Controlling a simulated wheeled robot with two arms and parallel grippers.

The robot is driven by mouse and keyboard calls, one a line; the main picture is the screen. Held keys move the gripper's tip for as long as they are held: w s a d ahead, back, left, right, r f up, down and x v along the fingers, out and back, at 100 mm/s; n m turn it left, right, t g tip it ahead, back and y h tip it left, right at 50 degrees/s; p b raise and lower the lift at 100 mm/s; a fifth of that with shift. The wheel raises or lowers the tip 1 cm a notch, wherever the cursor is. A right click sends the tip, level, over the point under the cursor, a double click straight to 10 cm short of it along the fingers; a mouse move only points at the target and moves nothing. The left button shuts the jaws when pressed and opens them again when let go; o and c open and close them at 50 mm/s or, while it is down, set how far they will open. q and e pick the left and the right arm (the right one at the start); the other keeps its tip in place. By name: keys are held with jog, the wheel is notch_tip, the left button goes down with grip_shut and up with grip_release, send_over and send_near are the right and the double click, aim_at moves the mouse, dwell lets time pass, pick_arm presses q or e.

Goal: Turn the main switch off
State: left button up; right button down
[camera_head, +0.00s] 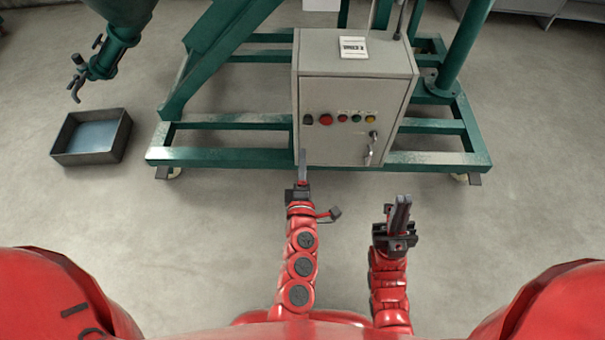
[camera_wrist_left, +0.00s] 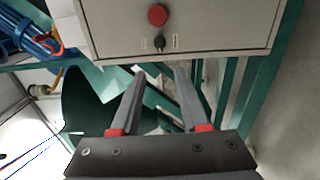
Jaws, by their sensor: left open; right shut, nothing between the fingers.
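A grey control cabinet (camera_head: 335,80) has a row of controls on its front. A small black knob (camera_head: 308,119) sits at the left end, beside a red button (camera_head: 325,119). In the left wrist view the black knob (camera_wrist_left: 159,42) lies between two small labels, with the red button (camera_wrist_left: 157,15) above it. The labels are too small to read, so I cannot confirm which control is the main switch. My left gripper (camera_head: 302,158) is open and empty, its fingers (camera_wrist_left: 160,75) pointing toward the knob, apparently apart from it. My right gripper (camera_head: 401,205) is shut and empty, lower right.
The cabinet also has several coloured lights or buttons (camera_head: 356,118), a small knob (camera_head: 373,134) and a handle (camera_head: 368,156). A green steel frame (camera_head: 230,155) stands around it. A grey tray (camera_head: 92,150) lies on the floor at left. Floor in front is clear.

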pick_arm(q)
jog(key=s, duration=0.4)
jog(key=shift+s+p, duration=0.3)
